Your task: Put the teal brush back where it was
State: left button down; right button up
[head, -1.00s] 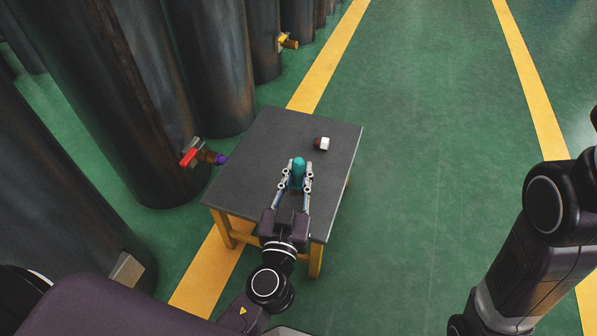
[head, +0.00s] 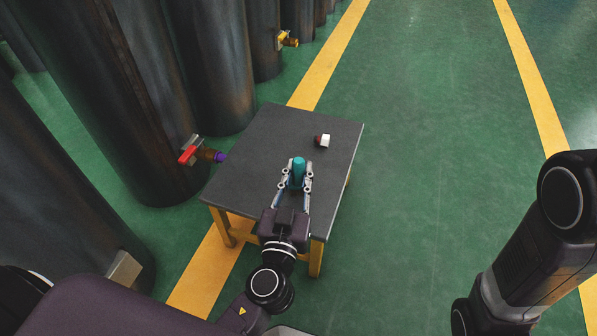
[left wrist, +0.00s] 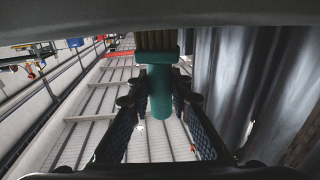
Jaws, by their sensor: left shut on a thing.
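The teal brush (head: 299,170) is between the fingers of my left gripper (head: 298,178), over the near part of the dark grey table (head: 262,150). My left gripper is shut on it. In the left wrist view, the brush's teal handle (left wrist: 160,92) lies between the two dark fingers, with a tan end (left wrist: 157,41) at the top of the picture. I cannot tell whether the brush touches the tabletop. My right gripper is out of view.
A small white and dark red object (head: 323,140) lies on the table's right side. A red-handled valve (head: 189,154) with a purple end juts from a dark cylinder close to the table's left edge. Green floor is open on the right.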

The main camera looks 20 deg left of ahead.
pick_arm(q)
jog(key=c, duration=1.7)
grip_release()
jog(key=shift+s, duration=0.1)
jog(key=s, duration=0.5)
jog(key=s+d, duration=0.1)
jog(key=s, duration=0.1)
jog(key=shift+s+f, duration=0.1)
jog(key=shift+s, duration=0.05)
